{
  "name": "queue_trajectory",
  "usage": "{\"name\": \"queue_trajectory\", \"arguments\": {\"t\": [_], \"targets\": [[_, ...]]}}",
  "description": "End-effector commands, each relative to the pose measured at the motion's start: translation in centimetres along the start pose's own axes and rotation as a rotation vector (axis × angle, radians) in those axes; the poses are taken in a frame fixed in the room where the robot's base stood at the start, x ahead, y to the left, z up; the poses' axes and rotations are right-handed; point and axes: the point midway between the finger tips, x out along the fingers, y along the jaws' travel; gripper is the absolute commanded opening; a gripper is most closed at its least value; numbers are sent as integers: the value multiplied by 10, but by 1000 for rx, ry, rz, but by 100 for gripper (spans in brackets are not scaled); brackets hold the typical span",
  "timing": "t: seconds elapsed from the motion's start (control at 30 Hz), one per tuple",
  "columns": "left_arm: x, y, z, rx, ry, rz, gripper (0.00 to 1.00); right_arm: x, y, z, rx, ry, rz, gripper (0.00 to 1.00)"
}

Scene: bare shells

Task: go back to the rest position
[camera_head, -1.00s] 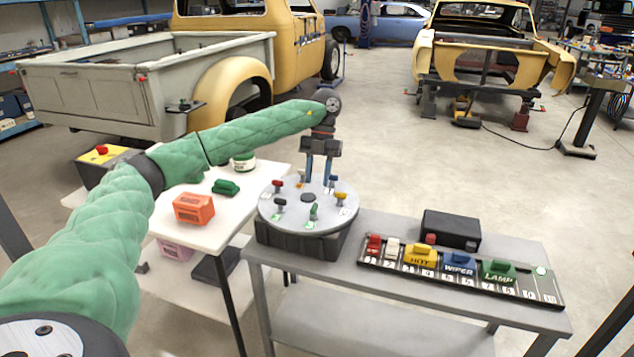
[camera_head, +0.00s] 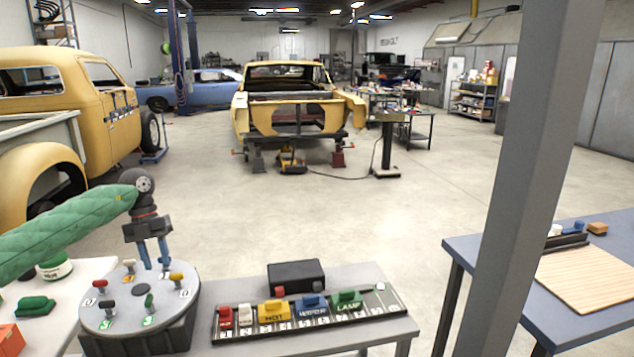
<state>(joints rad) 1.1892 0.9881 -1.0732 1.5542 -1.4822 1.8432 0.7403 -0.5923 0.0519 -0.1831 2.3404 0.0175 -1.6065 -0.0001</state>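My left gripper (camera_head: 155,266) points down over the far part of a round grey disc (camera_head: 185,305). Its two blue fingers are apart, and I see nothing held between them. The fingertips are close to the pegs at the back of the disc; I cannot tell whether they touch any. The disc carries several coloured pegs, including a yellow one (camera_head: 177,279) and a red one (camera_head: 100,285), and sits on a dark base (camera_head: 150,343). My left arm's green sleeve comes in from the left edge. My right gripper is not in view.
A numbered rack (camera_head: 375,310) with coloured blocks lies on the grey table (camera_head: 362,276), before a black box (camera_head: 296,275). A white table at left holds a green block (camera_head: 36,305). A grey post (camera_head: 530,170) and a blue table (camera_head: 470,250) stand at right. Open floor lies beyond.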

Motion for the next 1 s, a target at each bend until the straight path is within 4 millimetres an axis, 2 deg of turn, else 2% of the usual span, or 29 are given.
{"name": "queue_trajectory", "arguments": {"t": [0.23,0.47,0.67,0.87,1.0], "targets": [[-12,-55,37,120,-223,-277,35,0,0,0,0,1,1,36],[-48,-121,57,220,-457,-575,35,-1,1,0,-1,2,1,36],[-106,-171,58,268,-673,-839,35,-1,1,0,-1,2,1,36],[-182,-210,46,269,-894,-1108,35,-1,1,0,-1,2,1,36],[-238,-232,30,238,-1040,-1298,35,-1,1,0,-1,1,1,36]]}}
